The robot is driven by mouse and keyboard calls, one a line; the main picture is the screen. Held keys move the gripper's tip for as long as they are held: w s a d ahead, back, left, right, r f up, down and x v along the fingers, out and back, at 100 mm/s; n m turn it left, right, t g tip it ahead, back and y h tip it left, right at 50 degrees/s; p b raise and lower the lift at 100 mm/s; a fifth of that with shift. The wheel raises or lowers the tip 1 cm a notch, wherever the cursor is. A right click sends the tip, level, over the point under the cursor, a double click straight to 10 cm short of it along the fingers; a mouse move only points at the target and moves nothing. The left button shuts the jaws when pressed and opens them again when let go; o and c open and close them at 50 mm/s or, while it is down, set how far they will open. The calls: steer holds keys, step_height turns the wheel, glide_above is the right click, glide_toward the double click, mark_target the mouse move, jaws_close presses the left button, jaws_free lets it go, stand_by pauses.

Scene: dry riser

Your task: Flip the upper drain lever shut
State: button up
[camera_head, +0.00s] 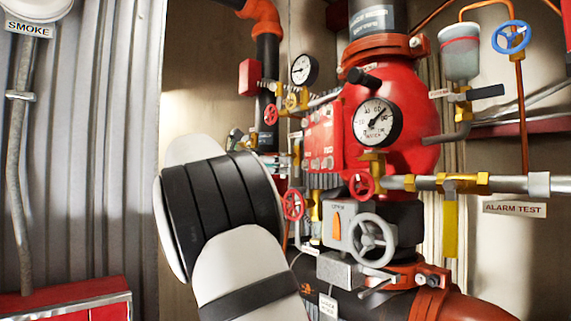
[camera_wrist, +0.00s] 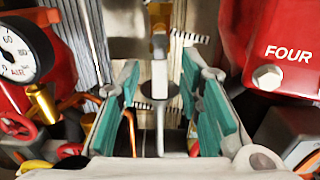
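In the wrist view, my gripper (camera_wrist: 160,95) is open, its teal-padded fingers spread left and right. Between them in the picture is a pale, upright bar (camera_wrist: 159,80) below a small brass fitting (camera_wrist: 158,45). It looks like a valve lever, but I cannot tell whether it is the upper drain lever. A gap shows on both sides of it, and its depth relative to the fingertips is unclear. No lever there is readably marked as the upper drain.
In the wrist view, a gauge (camera_wrist: 18,50) is close on the left and a red "FOUR" box (camera_wrist: 280,45) on the right. The head view shows a red valve body (camera_head: 405,95), a grey handwheel (camera_head: 372,240), and an alarm test pipe (camera_head: 510,184) with a hanging yellow lever (camera_head: 450,230).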

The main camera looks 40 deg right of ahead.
steer(key=shift+d, duration=1.3)
steer(key=shift+c, duration=0.5)
jaws_close()
steer(key=shift+m, duration=0.3)
steer(key=shift+w+d+r+m+b, duration=0.1)
steer(key=shift+w+r+m+b, duration=0.35)
steer(key=shift+m+b, duration=1.75)
steer(key=shift+w+a+r+m+b, duration=0.1)
steer(key=shift+w+r+m+b, duration=0.45)
steer(key=shift+m, duration=3.1)
steer(key=shift+w+d+r+m+b, duration=0.1)
steer(key=shift+w+r+m+b, duration=0.3)
steer(key=shift+m+b, duration=1.8)
steer(key=shift+m+p, duration=0.75)
